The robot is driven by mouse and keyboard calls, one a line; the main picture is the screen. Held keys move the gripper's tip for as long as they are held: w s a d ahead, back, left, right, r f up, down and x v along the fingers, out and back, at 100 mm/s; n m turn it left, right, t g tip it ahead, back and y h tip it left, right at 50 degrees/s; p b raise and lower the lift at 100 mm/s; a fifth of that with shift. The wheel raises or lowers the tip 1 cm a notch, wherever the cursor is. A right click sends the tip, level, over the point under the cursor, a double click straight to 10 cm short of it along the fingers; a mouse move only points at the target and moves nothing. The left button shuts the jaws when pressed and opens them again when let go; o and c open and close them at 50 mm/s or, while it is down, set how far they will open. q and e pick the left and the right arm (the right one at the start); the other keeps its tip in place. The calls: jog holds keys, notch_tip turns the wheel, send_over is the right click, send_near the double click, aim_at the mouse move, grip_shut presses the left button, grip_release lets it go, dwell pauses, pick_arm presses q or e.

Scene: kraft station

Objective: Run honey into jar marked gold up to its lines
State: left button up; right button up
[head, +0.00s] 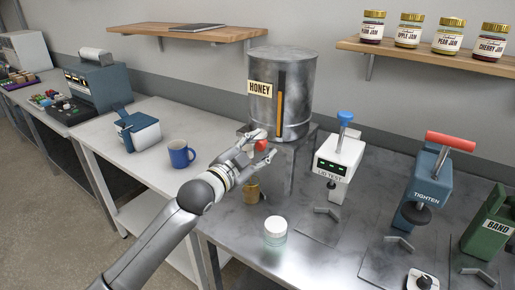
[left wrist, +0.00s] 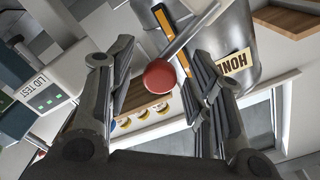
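The steel honey tank (head: 281,95) has a HONEY label and an upright orange level strip. A lever with a red ball knob (head: 261,146) sticks out at its lower front. My left gripper (head: 263,140) is at this knob with its fingers spread. In the left wrist view the red knob (left wrist: 160,76) lies between the two open fingers, which look apart from it. A small gold-brown jar-like thing (head: 251,191) stands below the knob, partly hidden by my gripper; its lines cannot be made out. A pale jar with a white lid (head: 275,230) stands nearer the front. My right gripper is not in view.
A lid test device (head: 338,165), a blue TIGHTEN press (head: 428,190) and a green BAND device (head: 492,225) stand to the right. A blue mug (head: 180,155) and a blue-white container (head: 137,131) are on the left table. Jam jars line the shelf (head: 440,57).

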pick_arm(q)
jog(key=shift+s+a, duration=0.1)
jog(key=v, duration=1.1)
jog(key=shift+s+a, duration=0.2)
jog(key=shift+s, duration=0.15)
dwell(6.5)
